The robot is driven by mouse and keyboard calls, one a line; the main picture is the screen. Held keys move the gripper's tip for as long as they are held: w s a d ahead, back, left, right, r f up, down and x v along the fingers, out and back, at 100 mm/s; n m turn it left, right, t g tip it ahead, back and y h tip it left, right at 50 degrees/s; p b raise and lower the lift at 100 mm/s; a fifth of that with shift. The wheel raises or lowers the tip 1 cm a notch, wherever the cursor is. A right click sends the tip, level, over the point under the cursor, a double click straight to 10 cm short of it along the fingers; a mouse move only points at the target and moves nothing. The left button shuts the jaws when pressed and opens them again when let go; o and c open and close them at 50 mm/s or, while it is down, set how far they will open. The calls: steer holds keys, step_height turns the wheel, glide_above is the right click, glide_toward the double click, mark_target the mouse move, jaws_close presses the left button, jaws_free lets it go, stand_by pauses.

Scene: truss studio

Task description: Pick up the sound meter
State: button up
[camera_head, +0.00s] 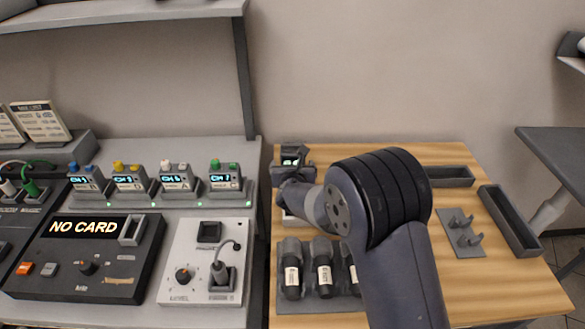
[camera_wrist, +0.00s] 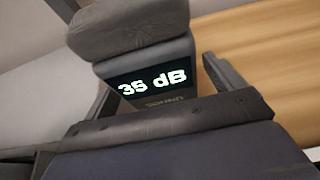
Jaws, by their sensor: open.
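The sound meter (camera_wrist: 152,78) is a dark grey device with a rounded grey top and a lit screen reading "35 dB". In the wrist view it stands between the two fingers of my gripper (camera_wrist: 158,88), which is open. A gap shows between the right finger and the meter; whether the left finger touches it is unclear. In the head view the meter (camera_head: 292,149) is at the back left of the wooden table, and my gripper (camera_head: 294,170) is right at it, partly hidden by my arm. The meter's lower part is hidden.
A holder (camera_head: 305,264) with several dark capsules is in front of the meter. Grey trays (camera_head: 508,220) and a pegged plate (camera_head: 461,236) lie to the right. A console bench (camera_head: 150,222) with receivers adjoins on the left; a shelf post (camera_head: 243,80) rises behind it.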

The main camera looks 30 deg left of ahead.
steer(key=shift+c, duration=0.2)
steer(key=c, duration=1.2)
